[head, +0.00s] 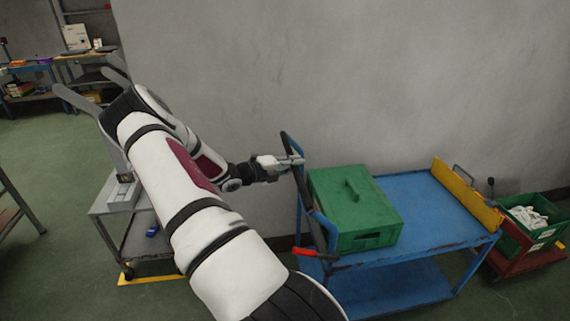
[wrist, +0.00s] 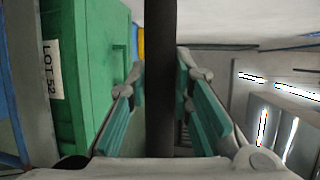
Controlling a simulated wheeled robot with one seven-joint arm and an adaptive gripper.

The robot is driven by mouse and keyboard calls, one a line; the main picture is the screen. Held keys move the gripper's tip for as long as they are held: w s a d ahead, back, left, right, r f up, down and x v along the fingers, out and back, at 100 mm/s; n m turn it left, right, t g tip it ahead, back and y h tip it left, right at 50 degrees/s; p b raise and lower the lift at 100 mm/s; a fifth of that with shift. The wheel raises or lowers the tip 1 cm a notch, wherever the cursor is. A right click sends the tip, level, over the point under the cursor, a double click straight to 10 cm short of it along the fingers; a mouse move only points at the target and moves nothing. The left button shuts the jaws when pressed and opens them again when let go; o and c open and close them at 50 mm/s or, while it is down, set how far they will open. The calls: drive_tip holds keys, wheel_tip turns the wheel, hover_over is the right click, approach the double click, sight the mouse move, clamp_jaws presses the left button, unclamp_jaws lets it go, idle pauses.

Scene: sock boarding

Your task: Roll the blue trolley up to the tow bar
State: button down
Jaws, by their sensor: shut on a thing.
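The blue trolley (head: 425,205) stands along the wall at the right in the head view, with a green box (head: 352,208) on its top shelf. Its black push handle (head: 297,185) rises at the left end, and the handle runs upright through the middle of the wrist view (wrist: 161,60). My gripper (head: 291,162) is shut on this handle, with a teal-padded finger on each side of it (wrist: 160,95). A yellow panel (head: 467,195) stands at the trolley's right end. A grey bar (head: 463,173) shows behind this panel; I cannot tell whether it is the tow bar.
A red cart (head: 525,255) with a green bin (head: 533,224) of white cloth stands close beyond the trolley's right end. A grey cart (head: 140,230) stands at the left on a yellow floor marking (head: 150,279). A workbench (head: 80,65) is at the far left. The wall runs behind the trolley.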

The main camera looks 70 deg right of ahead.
drive_tip(key=shift+s+d, duration=0.35)
drive_tip(key=shift+s, duration=0.6)
drive_tip(key=c, duration=1.4)
unclamp_jaws()
drive_tip(key=shift+d, duration=0.2)
drive_tip(key=v, duration=1.2)
